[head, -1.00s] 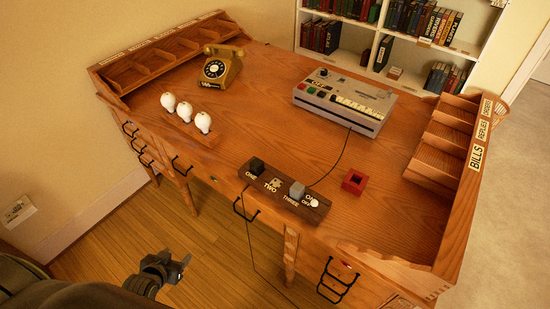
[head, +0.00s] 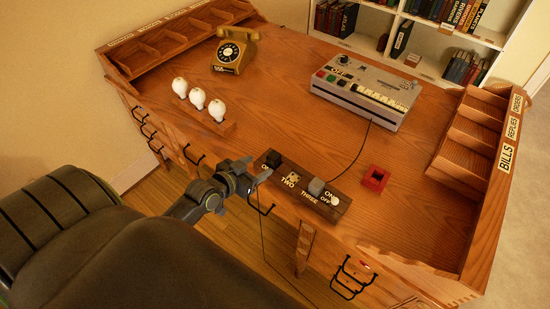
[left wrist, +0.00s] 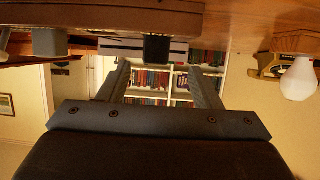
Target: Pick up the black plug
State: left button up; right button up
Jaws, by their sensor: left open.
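The black plug (head: 273,158) stands in socket ONE at the left end of the dark wooden socket block (head: 337,214). My left gripper (head: 256,171) is open and empty, just to the left of and in front of the plug at the desk's front edge. In the left wrist view, which looks upside down, the black plug (left wrist: 157,47) shows between the directions of the two spread fingers (left wrist: 160,78), beyond their tips. No contact shows. My right gripper is in neither view.
A grey plug (head: 316,186) sits at socket THREE, near a white switch. A cord hangs off the front edge. White bulbs (head: 197,98), a yellow telephone (head: 234,52), a grey keyboard device (head: 366,88) and a red square holder (head: 375,178) stand farther off.

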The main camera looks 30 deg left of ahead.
aim_at(269, 159)
pick_arm(q)
jog(key=x, duration=0.4)
jog(key=shift+w+f, duration=0.1)
jog(key=shift+w, duration=0.15)
jog(key=shift+w+d+p, duration=0.15)
jog(key=shift+w+p, duration=0.15)
jog(key=shift+w, duration=0.2)
jog(key=w, duration=0.3)
jog(key=shift+w+d+f+p, duration=0.1)
jog(key=shift+d+f+p, duration=0.2)
jog(key=shift+d+p, duration=0.05)
jog(key=shift+w+f, duration=0.25)
jog(key=shift+w, duration=0.3)
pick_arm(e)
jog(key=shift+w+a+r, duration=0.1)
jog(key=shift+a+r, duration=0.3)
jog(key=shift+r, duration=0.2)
pick_arm(q)
jog(key=shift+c, duration=1.3)
jog(key=c, duration=0.8)
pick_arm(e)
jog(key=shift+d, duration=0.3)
